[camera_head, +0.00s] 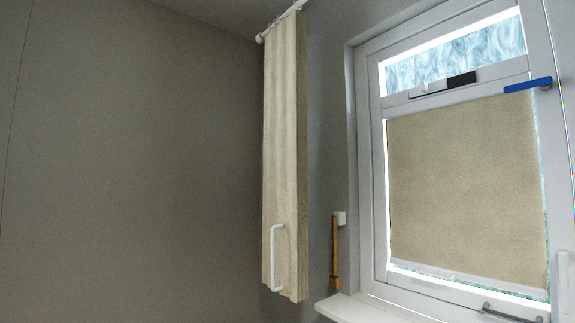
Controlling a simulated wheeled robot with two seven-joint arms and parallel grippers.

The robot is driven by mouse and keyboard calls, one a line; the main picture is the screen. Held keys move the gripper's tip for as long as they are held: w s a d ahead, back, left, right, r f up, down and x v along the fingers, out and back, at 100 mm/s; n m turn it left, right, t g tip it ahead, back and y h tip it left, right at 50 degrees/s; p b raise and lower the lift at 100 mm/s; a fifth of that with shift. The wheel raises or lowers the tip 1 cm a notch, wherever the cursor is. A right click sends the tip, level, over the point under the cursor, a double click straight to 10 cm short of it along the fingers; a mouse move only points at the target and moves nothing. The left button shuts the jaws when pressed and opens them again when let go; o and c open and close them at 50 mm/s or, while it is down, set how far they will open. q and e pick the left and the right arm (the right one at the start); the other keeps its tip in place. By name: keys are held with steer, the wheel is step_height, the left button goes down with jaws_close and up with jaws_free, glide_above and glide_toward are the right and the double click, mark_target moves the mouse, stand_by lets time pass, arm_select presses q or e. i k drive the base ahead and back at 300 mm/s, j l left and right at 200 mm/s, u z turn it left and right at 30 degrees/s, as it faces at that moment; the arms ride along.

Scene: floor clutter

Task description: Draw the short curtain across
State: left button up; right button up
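The short curtain (285,150) is beige and hangs bunched in a narrow bundle to the left of the window, in the middle of the head view. A white handle (273,257) is fixed upright on its lower front. It hangs from a white rail (283,20) at the top, which runs up and out of the picture. Neither of my grippers shows in the head view.
The white-framed window (365,180) is on the right, with a beige blind (465,190) over its lower pane and a blue handle (527,85). A white sill (365,309) juts out below. A wooden piece (334,255) hangs on the wall beside the curtain.

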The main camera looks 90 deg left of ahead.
mark_target(279, 210)
steer(key=u, duration=2.8)
